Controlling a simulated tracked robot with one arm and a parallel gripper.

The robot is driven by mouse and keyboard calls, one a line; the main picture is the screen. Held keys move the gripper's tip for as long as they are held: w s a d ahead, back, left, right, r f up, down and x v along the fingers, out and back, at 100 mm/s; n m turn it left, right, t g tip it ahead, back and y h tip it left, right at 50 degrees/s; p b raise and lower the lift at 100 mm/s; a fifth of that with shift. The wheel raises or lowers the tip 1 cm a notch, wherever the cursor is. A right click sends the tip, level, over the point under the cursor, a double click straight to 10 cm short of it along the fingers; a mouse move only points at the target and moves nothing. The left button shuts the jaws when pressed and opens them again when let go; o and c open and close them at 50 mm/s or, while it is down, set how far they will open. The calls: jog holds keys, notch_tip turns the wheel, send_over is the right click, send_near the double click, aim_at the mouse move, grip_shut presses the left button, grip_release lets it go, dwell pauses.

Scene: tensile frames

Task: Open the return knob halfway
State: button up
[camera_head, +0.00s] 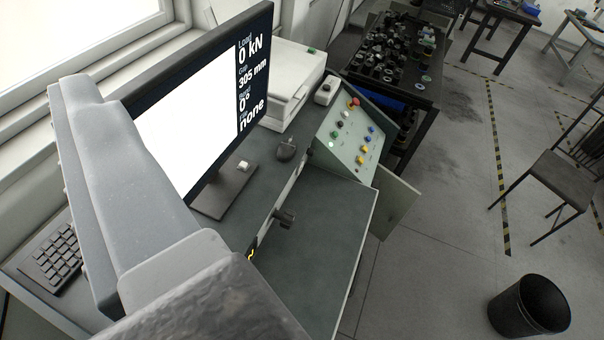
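A black knob (285,217) sticks out from the upright edge of the grey console, low in the middle of the camera view. I cannot read a label on it, nor tell how far it is turned. A sloped control panel (346,151) with coloured buttons and a red mushroom button (353,104) stands further back. No fingertips of my gripper show, and nothing is seen touching the knob. A large grey body covers the left and lower left and hides part of the bench.
A monitor (187,121) stands left, reading load 0 kN and 305 mm. A keyboard (53,255), mouse (286,149) and printer-like box (291,85) lie around it. A dark bench with parts (433,74) stands behind. A chair (566,177) and bin (529,306) stand right; floor between is open.

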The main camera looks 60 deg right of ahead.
jog(key=w+d+f+h, duration=0.2)
jog(key=w+d+h, duration=0.1)
jog(key=w+d, duration=0.8)
jog(key=n+y+b, duration=0.5)
jog(key=n, duration=0.1)
send_over(293, 221)
notch_tip(293, 221, down, 43)
jog(key=s+d+f+g+y, duration=0.2)
jog(key=s+f, duration=0.3)
jog(key=f, duration=0.5)
jog(key=s+d+f+g+y, duration=0.15)
jog(key=s+f, duration=0.35)
jog(key=f, duration=0.5)
jog(key=shift+n, duration=0.3)
jog(key=b+x, duration=0.2)
jog(key=x, duration=1)
jog(key=shift+w+a+f, duration=0.2)
jog(key=shift+a, duration=0.1)
jog(key=shift+w+a, duration=0.1)
jog(key=shift+w, duration=0.25)
